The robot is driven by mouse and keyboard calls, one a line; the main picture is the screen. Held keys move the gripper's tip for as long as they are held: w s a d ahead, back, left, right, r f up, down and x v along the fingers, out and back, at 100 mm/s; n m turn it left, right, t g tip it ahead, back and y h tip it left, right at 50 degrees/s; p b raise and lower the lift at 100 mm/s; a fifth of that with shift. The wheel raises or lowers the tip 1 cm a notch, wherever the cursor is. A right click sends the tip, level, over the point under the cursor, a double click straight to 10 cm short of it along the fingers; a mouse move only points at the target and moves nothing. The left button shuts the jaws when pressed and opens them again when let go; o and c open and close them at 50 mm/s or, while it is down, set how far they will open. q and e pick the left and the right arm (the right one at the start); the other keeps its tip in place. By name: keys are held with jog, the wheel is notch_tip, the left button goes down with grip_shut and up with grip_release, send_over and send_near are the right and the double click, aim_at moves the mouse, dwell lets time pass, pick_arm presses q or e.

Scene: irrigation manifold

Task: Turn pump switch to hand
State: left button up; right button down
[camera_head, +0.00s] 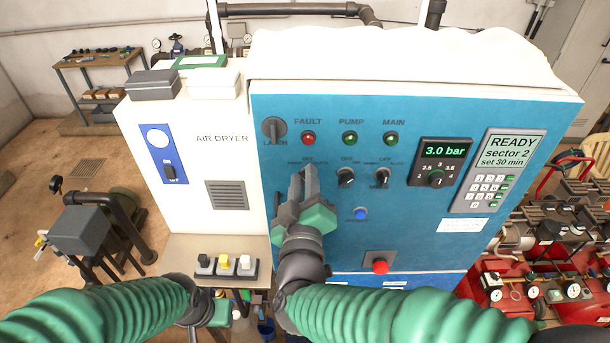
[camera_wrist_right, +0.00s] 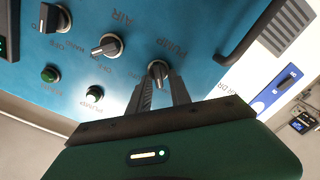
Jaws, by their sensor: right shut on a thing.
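The pump switch (camera_wrist_right: 157,69) is a dark rotary knob with a light pointer on the blue control panel (camera_head: 470,240). In the right wrist view the word PUMP stands beside it. My right gripper (camera_head: 305,176) reaches up to the panel and is shut on this knob, its fingers on either side. In the head view my gripper hides the knob and part of its labels. I cannot tell which position the pointer is at. My left gripper (camera_head: 218,314) is low at the left, partly hidden by its arm; its jaws cannot be made out.
Two similar knobs, the air switch (camera_head: 346,178) and another selector (camera_head: 383,175), sit right of my gripper. A blue button (camera_head: 360,213) and red emergency button (camera_head: 380,267) are below.

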jog(key=shift+f+n, duration=0.1)
jog(key=shift+n, duration=0.3)
jog(key=c, duration=1.5)
grip_release()
jog(key=shift+a, duration=0.15)
jog(key=shift+s, duration=0.15)
jog(key=shift+s, duration=0.4)
jog(key=s+b, duration=0.4)
jog(key=s, duration=1.2)
jog(key=shift+w, duration=0.2)
